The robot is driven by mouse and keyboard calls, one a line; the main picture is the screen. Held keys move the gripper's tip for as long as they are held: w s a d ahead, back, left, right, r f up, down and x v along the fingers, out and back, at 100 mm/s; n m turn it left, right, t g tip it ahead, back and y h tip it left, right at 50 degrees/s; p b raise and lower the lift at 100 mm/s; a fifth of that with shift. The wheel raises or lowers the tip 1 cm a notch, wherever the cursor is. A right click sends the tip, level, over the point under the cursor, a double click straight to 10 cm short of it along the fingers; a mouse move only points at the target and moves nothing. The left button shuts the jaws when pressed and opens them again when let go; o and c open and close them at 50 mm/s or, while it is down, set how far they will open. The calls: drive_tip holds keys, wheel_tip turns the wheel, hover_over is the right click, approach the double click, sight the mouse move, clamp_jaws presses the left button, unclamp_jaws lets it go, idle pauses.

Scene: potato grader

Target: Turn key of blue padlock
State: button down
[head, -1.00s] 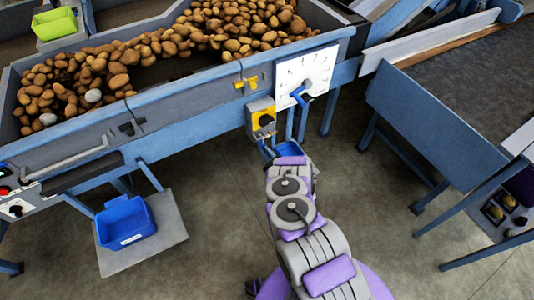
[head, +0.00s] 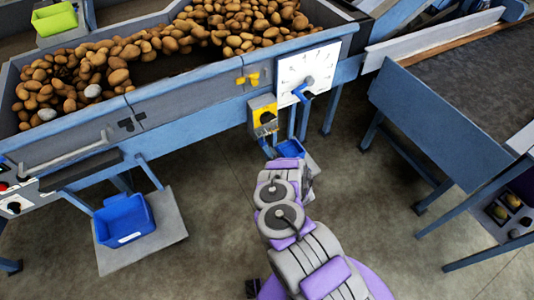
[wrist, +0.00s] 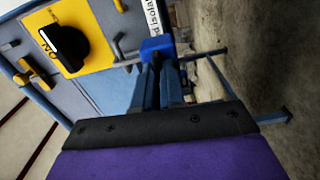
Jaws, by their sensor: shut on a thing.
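The blue padlock (wrist: 158,46) shows in the wrist view, just right of the isolator box, near the grey hasp (wrist: 122,52). My gripper (wrist: 157,66) reaches it from below in the picture. Its two fingers are close together, with the tips right at the padlock's near side. The key is not visible by itself; the tips hide that spot, and the gripper is shut there. In the head view my own arm hides the gripper, and I cannot make out the padlock.
The yellow and grey isolator box (head: 263,118) has a black rotary knob (wrist: 64,48). A white dial plate (head: 307,72) with a blue lever sits above right. The potato hopper (head: 190,108) runs along the back.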

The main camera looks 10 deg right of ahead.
drive_tip(key=shift+f+n, duration=0.1)
drive_tip(key=shift+n, duration=0.4)
drive_tip(key=c, duration=1.2)
unclamp_jaws()
drive_tip(key=shift+v, duration=8.7)
drive_tip(key=shift+a, duration=0.1)
